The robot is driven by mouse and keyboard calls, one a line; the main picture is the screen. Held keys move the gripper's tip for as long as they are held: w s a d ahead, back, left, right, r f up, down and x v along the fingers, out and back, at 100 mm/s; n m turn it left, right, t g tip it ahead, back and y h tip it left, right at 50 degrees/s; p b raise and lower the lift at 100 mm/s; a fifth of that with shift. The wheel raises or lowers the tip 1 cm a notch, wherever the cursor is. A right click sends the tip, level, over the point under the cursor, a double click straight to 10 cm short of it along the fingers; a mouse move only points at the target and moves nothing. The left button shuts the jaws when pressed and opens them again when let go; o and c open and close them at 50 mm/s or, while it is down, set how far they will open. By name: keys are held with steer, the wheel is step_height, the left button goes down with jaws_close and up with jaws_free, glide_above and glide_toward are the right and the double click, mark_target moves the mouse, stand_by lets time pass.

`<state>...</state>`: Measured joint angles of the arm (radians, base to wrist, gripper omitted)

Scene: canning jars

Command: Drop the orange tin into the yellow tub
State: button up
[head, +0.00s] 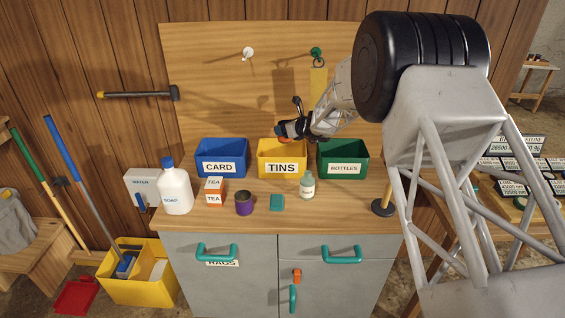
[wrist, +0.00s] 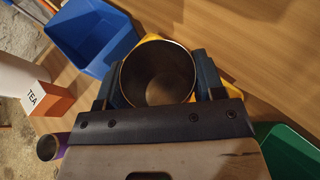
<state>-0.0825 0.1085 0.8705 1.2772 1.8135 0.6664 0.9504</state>
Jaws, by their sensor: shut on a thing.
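My gripper (head: 290,130) is shut on the orange tin (head: 283,139), above the yellow tub. Only a small orange patch of the tin shows in the head view. In the wrist view the tin (wrist: 158,78) is seen from above, with a round open rim and an empty-looking inside, between the two fingers. The yellow tub (head: 282,169), labelled TINS, stands on the bench between the blue and green tubs. In the wrist view only yellow edges of the tub (wrist: 233,90) show, mostly hidden behind the tin and fingers.
A blue CARD tub (head: 221,167) and a green BOTTLES tub (head: 343,168) flank the yellow one.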

mark_target(287, 141)
steer(key=shift+w+d+f, duration=0.1)
steer(key=shift+d+f, duration=0.05)
steer(key=shift+d, duration=0.1)
steer(key=shift+f, duration=0.2)
steer(key=shift+f, duration=2.8)
steer(key=o, duration=1)
steer(key=shift+v, duration=3.9)
